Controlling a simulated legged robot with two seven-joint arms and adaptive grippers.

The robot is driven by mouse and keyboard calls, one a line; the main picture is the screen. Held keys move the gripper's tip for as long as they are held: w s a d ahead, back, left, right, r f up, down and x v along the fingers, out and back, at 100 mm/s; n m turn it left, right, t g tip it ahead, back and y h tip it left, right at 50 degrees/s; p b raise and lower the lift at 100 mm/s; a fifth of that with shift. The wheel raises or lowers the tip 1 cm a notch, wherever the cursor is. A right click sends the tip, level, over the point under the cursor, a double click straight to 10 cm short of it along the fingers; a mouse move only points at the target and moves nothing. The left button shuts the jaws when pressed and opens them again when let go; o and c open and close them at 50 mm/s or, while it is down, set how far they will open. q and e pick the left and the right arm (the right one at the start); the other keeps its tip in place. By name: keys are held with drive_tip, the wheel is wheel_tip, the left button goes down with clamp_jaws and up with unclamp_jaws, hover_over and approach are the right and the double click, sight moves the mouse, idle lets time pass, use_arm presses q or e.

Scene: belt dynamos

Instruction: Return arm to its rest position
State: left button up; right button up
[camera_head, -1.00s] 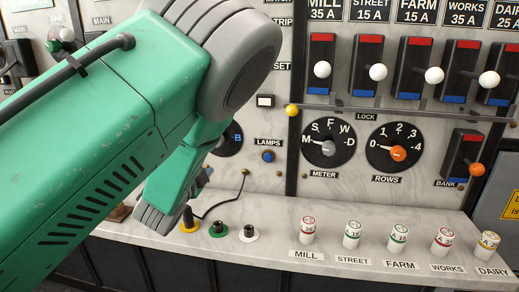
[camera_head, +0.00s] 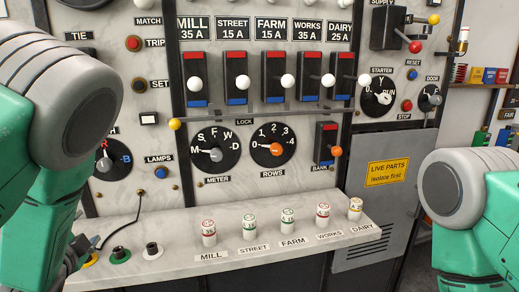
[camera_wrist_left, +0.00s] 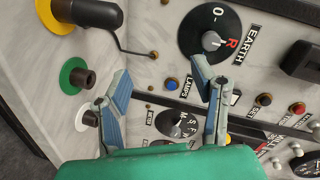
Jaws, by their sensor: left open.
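My left arm (camera_head: 60,110) comes in from the left in the head view, its green and grey links covering part of the panel. My left gripper (camera_head: 82,246) shows only in part, low at the left by the shelf sockets. In the left wrist view the left gripper (camera_wrist_left: 161,70) has its two blue-grey fingers spread apart, with nothing between them. The panel lies beyond the fingers. My right arm (camera_head: 465,200) shows at the right edge as a green and grey link; its gripper is out of view.
A shelf carries a green-ringed socket (camera_head: 120,255), a white-ringed socket (camera_head: 152,250) and several labelled fuses, including MILL (camera_head: 208,233). A black plug (camera_wrist_left: 92,12) with a cable sits at the yellow ring (camera_wrist_left: 50,14). Switch levers and the METER dial (camera_head: 216,150) stick out above.

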use_arm(q)
drive_tip(key=s+f+n+g, duration=0.1)
drive_tip(key=s+f, duration=0.1)
drive_tip(key=f, duration=0.2)
drive_tip(key=s+f+n+g, duration=0.1)
drive_tip(key=s+f, duration=0.1)
drive_tip(key=f, duration=0.1)
drive_tip(key=s+f+n+g, duration=0.1)
drive_tip(key=s+f, duration=0.2)
drive_tip(key=f, duration=0.1)
drive_tip(key=shift+d+f+g, duration=0.3)
drive_tip(key=shift+d+g, duration=0.1)
drive_tip(key=s+d+f+n+g+h, duration=0.1)
drive_tip(key=s+d+f+n+g, duration=0.1)
drive_tip(key=s+f, duration=0.4)
drive_tip(key=s+d+f+n+g+h+b, duration=0.1)
drive_tip(key=s+d+f+g, duration=0.4)
drive_tip(key=s, duration=0.7)
drive_tip(key=s+d+f+n+g+h, duration=0.2)
drive_tip(key=s+f, duration=0.4)
drive_tip(key=s, duration=0.4)
drive_tip(key=shift+d+f+n+g, duration=0.3)
drive_tip(key=shift+d+n+g, duration=0.6)
drive_tip(key=shift+n, duration=0.1)
use_arm(e)
drive_tip(key=shift+s+a+f, duration=0.15)
drive_tip(key=shift+a+f, duration=0.1)
drive_tip(key=shift+f, duration=0.3)
